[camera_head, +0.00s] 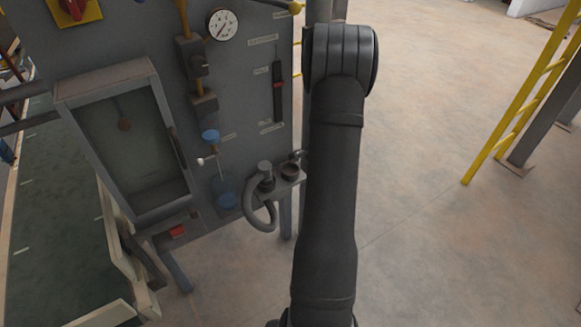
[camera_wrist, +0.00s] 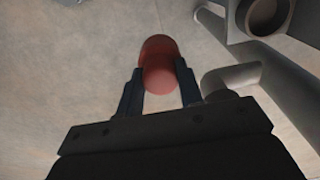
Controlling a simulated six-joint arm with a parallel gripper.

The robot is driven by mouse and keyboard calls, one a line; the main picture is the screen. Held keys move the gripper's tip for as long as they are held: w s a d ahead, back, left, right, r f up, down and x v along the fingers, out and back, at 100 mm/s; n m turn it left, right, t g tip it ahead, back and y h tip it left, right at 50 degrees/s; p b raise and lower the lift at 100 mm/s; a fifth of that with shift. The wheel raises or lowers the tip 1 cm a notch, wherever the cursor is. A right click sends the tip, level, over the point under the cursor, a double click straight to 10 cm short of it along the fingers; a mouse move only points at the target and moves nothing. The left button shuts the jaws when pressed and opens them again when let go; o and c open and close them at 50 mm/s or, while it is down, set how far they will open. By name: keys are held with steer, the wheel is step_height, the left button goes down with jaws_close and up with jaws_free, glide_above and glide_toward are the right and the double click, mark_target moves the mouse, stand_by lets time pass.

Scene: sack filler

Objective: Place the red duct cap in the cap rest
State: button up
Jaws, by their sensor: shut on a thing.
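The red duct cap (camera_wrist: 160,62) is between the two fingers of my gripper (camera_wrist: 159,75) in the wrist view. My gripper is shut on it, with a finger on each side, and the cap stands out past the fingertips over the floor. A grey round cup (camera_wrist: 266,14) on a bracket, which looks like the cap rest, is at the upper right of the wrist view, apart from the cap. In the head view a dark round cup (camera_head: 290,171) sits on a small ledge of the panel. My arm hides the gripper and cap there.
A bent grey pipe (camera_wrist: 232,75) runs close to the right finger in the wrist view. In the head view a curved hose (camera_head: 258,216) hangs beside the ledge. The grey panel (camera_head: 245,100) carries a gauge (camera_head: 223,24) and a framed window (camera_head: 130,140).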

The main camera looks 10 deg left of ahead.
steer(key=w+a, duration=1.2)
steer(key=f, duration=0.6)
steer(key=shift+w+a+f, duration=0.35)
steer(key=shift+f, duration=0.15)
steer(key=shift+f, duration=0.1)
steer(key=o, duration=1)
step_height(320, 180, up, 12)
steer(key=shift+r, duration=0.1)
